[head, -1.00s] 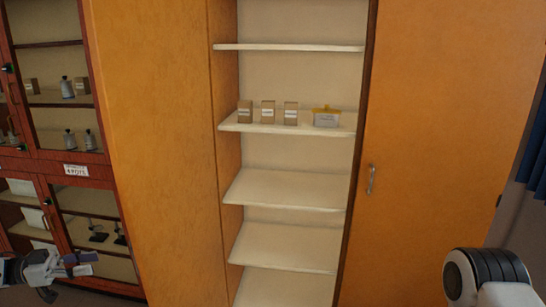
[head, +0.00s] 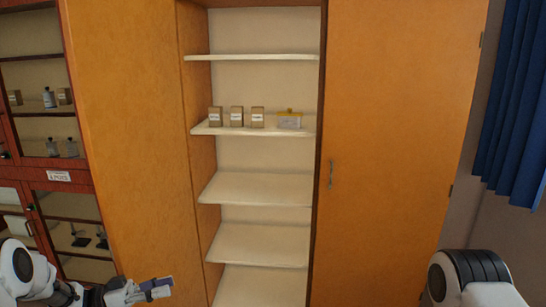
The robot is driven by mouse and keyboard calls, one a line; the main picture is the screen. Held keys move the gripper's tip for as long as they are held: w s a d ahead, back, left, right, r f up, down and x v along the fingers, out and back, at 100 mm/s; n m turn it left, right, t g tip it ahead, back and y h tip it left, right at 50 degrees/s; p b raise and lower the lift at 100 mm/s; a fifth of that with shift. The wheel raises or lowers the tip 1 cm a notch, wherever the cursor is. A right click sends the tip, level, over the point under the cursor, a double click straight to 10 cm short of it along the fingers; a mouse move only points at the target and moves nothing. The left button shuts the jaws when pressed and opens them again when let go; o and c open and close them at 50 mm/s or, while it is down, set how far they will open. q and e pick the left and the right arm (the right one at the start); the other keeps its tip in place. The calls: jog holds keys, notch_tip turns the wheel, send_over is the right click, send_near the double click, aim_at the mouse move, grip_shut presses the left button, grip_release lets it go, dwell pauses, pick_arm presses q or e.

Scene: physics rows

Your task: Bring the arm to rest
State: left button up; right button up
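My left gripper (head: 150,289) is at the lower left of the head view, in front of the orange cabinet panel. Its fingers point right and nothing clear shows between them. I cannot tell whether they are open or shut. My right arm (head: 470,280) shows only as a white and black joint at the lower right. Its gripper is out of the picture.
An open shelf unit (head: 262,187) stands ahead with several white shelves. One shelf holds three small brown boxes (head: 236,117) and a yellow-topped container (head: 289,120). A wooden door (head: 395,150) is to its right, a glass-fronted red cabinet (head: 58,177) far left, blue curtains (head: 510,110) far right.

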pick_arm(q)
jog(key=s+d+f+n+t+y, duration=0.1)
jog(key=d+f+n+t+y, duration=0.3)
jog(key=d+f+n, duration=0.45)
jog(key=s+d+f+n+g+y, duration=0.1)
jog(key=s+d+f+y, duration=0.2)
jog(key=s+f, duration=0.25)
jog(key=s+d+f+n+y, duration=0.2)
jog(key=s+d+f+y, duration=0.15)
jog(key=f, duration=0.35)
jog(key=s+a+f+g+y, duration=0.2)
jog(key=s+a+g+y, duration=0.2)
jog(key=s, duration=0.8)
jog(key=s+a+f+g+y, duration=0.3)
jog(key=s+a, duration=0.3)
jog(key=s, duration=0.6)
jog(key=shift+s+a+g+y, duration=0.15)
jog(key=shift+s+g+y, duration=0.2)
jog(key=shift+g+y, duration=0.35)
